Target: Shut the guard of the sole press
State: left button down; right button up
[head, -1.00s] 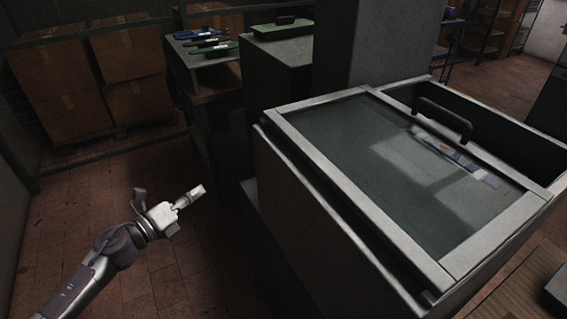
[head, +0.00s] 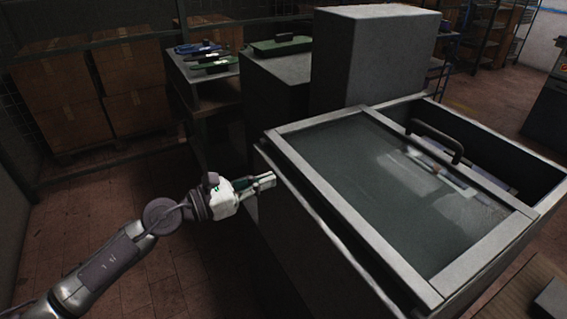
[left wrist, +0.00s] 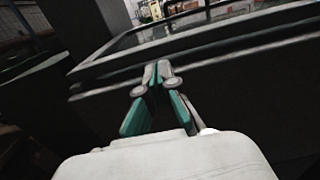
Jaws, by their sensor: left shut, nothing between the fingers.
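The sole press is a grey box (head: 310,235) in the head view. Its guard (head: 375,185) is a glass panel in a light grey frame with a dark bar handle (head: 435,141) near its right edge. The guard covers the left and middle of the box top; a dark opening (head: 525,165) shows at the right. My left gripper (head: 270,180) is shut and empty, beside the box's left wall, just below the guard's left edge. In the left wrist view its fingertips (left wrist: 157,75) point at the box rim (left wrist: 230,47); I cannot tell whether they touch. My right gripper is out of view.
A tall grey block (head: 370,60) stands behind the press. A green tray (head: 282,45) lies on a grey cabinet, beside a table with several small items. Cardboard boxes (head: 135,70) stand on a rack at the back left. The tiled floor at the left is clear.

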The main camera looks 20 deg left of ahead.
aim_at(294, 171)
pick_arm(q)
jog(key=p+x, duration=0.1)
jog(key=x, duration=0.3)
jog(key=shift+r, duration=0.1)
jog(key=shift+w+d+p, duration=0.25)
jog(key=shift+d+p, duration=0.1)
jog(key=shift+w, duration=0.1)
jog(key=p+x, duration=0.1)
jog(key=x, duration=0.2)
jog(key=shift+w+d, duration=0.15)
jog(key=shift+d, duration=0.05)
jog(key=shift+w+d, duration=0.35)
jog(key=shift+s+a, duration=0.1)
jog(key=shift+a, duration=0.05)
